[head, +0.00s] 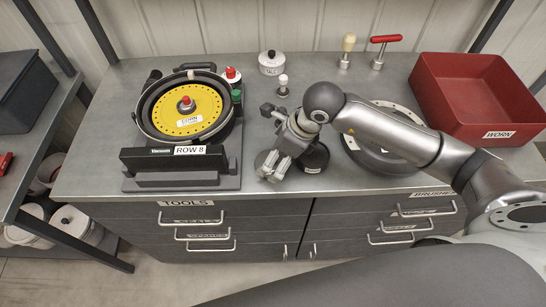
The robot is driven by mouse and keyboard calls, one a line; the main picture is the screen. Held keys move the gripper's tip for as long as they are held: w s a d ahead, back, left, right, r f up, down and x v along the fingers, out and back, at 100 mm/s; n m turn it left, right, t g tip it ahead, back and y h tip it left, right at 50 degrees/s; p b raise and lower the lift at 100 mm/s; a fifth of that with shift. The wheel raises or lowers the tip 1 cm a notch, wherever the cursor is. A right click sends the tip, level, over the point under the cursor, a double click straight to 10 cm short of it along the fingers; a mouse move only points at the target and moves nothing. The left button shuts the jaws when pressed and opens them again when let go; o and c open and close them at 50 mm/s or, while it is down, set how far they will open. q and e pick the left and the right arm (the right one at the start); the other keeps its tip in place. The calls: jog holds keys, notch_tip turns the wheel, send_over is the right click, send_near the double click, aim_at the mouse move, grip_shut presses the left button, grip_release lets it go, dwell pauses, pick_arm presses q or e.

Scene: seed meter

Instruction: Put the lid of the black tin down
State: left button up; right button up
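The black tin (316,160) stands on the grey bench top, partly behind my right gripper, with a small white label low on its front. A dark round piece (261,158), which looks like its lid, shows to the left of the tin, at and under the gripper's fingers. My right gripper (272,172) points down over this dark piece. The fingers hide most of it, so I cannot tell whether they grip it or whether it rests on the bench. My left gripper is not in view.
A seed meter with a yellow plate (188,107) and the ROW 8 block (175,160) stand left. A small white tin (271,63) and a white-knobbed piece (283,87) are behind. A dark disc (385,150) lies under my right arm; a red WORN bin (478,97) is right.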

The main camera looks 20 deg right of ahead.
jog(key=b+v, duration=0.2)
jog(key=v, duration=0.7)
jog(key=shift+r, duration=0.35)
jog(key=shift+s+d, duration=0.15)
